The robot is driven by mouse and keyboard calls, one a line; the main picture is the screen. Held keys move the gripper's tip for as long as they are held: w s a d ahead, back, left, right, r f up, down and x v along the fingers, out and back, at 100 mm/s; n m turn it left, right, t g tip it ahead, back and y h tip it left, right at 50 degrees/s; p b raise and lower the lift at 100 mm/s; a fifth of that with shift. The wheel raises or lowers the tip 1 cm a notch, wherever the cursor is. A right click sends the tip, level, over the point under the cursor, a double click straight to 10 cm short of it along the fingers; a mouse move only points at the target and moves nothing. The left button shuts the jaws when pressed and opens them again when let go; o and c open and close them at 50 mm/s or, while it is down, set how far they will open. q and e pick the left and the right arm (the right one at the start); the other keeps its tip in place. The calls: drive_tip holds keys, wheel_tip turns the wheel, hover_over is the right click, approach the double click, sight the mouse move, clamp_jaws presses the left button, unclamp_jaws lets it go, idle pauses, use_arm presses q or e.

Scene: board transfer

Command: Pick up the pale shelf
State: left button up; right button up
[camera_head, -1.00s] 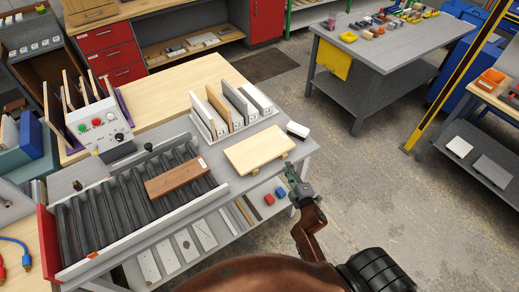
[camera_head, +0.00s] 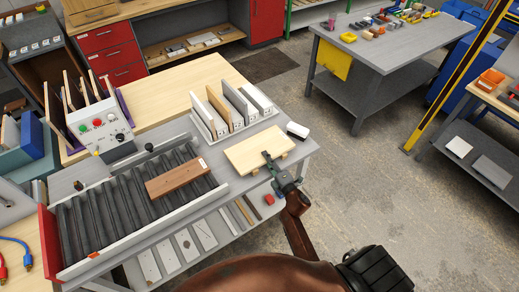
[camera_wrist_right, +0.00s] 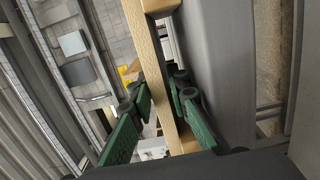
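The pale shelf (camera_head: 258,144), a flat light-wood board, lies on small wooden supports at the right end of the grey bench. My right gripper (camera_head: 272,165) is at its near right edge, with one dark finger over the top face. In the right wrist view the shelf's long edge (camera_wrist_right: 146,38) runs between the two green finger pads (camera_wrist_right: 162,98), one on each side. The fingers look spread around the edge; firm contact is not visible. The lower finger is mostly hidden in the head view. My left gripper is not in view.
A white rack (camera_head: 222,130) of upright boards stands behind the shelf. A reddish-brown board (camera_head: 178,179) lies on the roller conveyor (camera_head: 115,215) to the left. A small white-topped block (camera_head: 298,130) sits near the bench's right edge. The floor (camera_head: 370,190) to the right is clear.

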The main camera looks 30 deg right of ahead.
clamp_jaws()
drive_tip(key=shift+w+r, duration=0.1)
drive_tip(key=shift+r, duration=0.05)
idle(0.4)
